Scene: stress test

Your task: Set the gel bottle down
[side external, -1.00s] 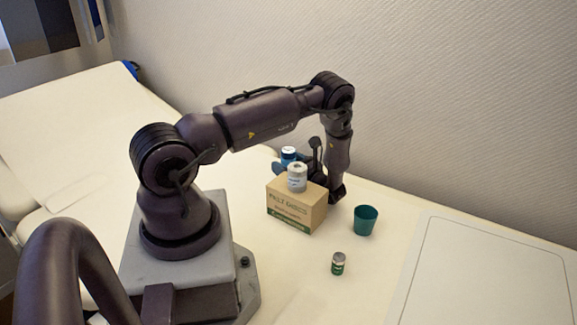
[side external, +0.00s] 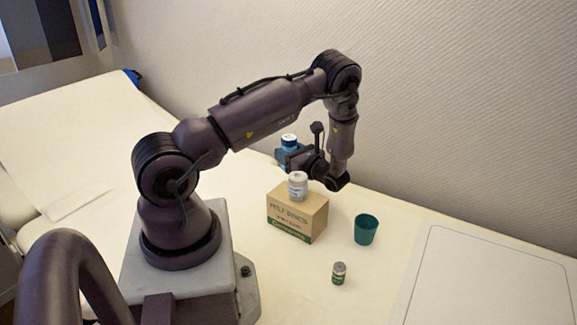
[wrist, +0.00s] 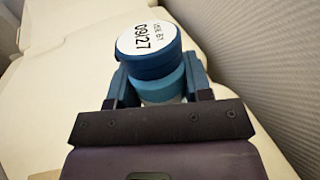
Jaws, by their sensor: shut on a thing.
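The gel bottle (side external: 289,140) is blue with a white top, held above the table behind the cardboard box in the side view. In the wrist view, the bottle (wrist: 152,60) shows a round white label on its top reading 09/27, with blue bands below. My gripper (side external: 284,156) is shut on it, with one blue finger on each side, as the wrist view of the gripper (wrist: 158,84) shows. The lower part of the bottle is hidden by the gripper.
A cardboard box (side external: 297,216) carries a small white-lidded jar (side external: 298,187). A teal cup (side external: 366,229) and a small green-labelled vial (side external: 338,273) stand to its right. A flat white panel (side external: 485,280) lies at the right. The wall (side external: 450,110) rises behind.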

